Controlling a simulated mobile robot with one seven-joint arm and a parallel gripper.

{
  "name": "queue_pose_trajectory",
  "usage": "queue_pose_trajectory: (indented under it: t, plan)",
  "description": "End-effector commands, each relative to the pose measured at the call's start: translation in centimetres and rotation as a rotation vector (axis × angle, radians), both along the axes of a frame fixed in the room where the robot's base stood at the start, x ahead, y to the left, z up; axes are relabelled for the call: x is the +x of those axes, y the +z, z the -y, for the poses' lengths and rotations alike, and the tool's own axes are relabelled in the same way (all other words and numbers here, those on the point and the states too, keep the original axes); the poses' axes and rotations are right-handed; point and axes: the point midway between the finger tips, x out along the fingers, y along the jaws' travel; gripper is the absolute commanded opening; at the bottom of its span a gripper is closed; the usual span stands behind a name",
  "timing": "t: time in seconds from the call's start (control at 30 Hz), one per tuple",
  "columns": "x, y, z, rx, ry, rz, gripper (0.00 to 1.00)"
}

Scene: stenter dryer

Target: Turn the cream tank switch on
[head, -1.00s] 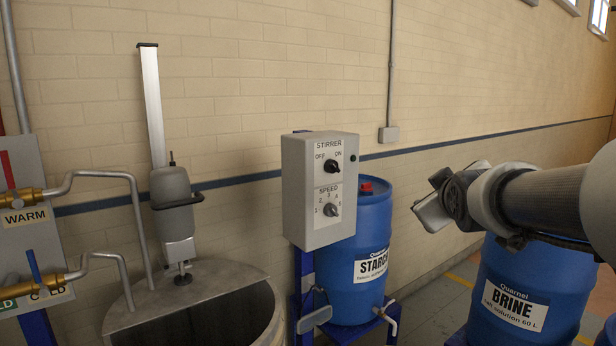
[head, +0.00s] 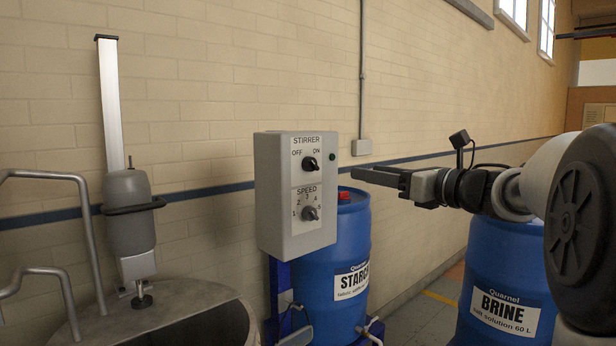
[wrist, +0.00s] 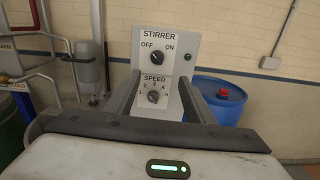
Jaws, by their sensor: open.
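A grey control box marked STIRRER (head: 265,190) stands beside the tank (head: 185,300). Its upper black OFF/ON knob (head: 309,163) also shows in the wrist view (wrist: 157,57); I cannot tell surely which mark it points to. A small dark lamp (head: 332,156) sits right of ON and looks unlit. No label reading "cream tank" shows. My gripper (head: 354,172) is open and empty, right of the box in the head view, fingers pointing left towards it. In the wrist view its fingers (wrist: 160,82) frame the box's lower face, below the OFF/ON knob, apparently not touching.
A numbered SPEED knob (head: 309,213) sits below the OFF/ON knob. A blue STARCH drum (head: 345,255) stands behind the box and a blue BRINE drum (head: 500,270) at the right. The stirrer motor (head: 130,210) and bent pipes (head: 45,180) are at the left. The brick wall is behind.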

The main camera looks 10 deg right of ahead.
Motion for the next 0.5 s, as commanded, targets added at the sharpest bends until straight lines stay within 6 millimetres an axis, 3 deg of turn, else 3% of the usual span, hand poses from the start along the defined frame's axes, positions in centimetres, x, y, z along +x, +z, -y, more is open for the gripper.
queue_pose_trajectory:
  t: [0.17,0.5]
  plan:
    - [0.4,-0.4,-0.5,-0.039,0.024,0.009,0.49]
    - [6.1,-0.3,-4.4,-0.032,0.024,0.007,0.49]
